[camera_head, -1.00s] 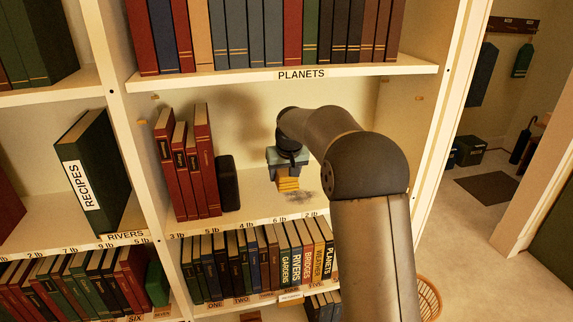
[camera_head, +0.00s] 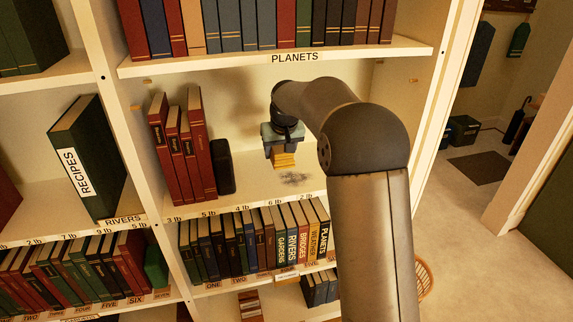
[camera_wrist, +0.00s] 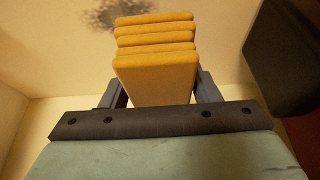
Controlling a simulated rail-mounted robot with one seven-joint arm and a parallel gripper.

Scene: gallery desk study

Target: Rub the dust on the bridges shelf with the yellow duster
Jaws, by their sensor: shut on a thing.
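The yellow duster (camera_head: 283,160) is a stack of yellow-orange pads. My gripper (camera_head: 283,150) is shut on it. The wrist view also shows the duster (camera_wrist: 155,75) between the fingers of my gripper (camera_wrist: 160,92). A grey dust patch (camera_head: 296,179) lies on the middle shelf, just in front of the duster and a little to its right. The dust (camera_wrist: 122,10) shows beyond the duster's far end in the wrist view. I cannot tell whether the duster touches the shelf. No bridges label shows on this shelf's edge (camera_head: 240,208); my arm hides its right part.
Red books (camera_head: 183,150) and a black block (camera_head: 222,167) stand left of my gripper on the same shelf. The PLANETS shelf (camera_head: 350,60) is above, and a full row of books (camera_head: 250,240) is below. The shelf around the dust is clear.

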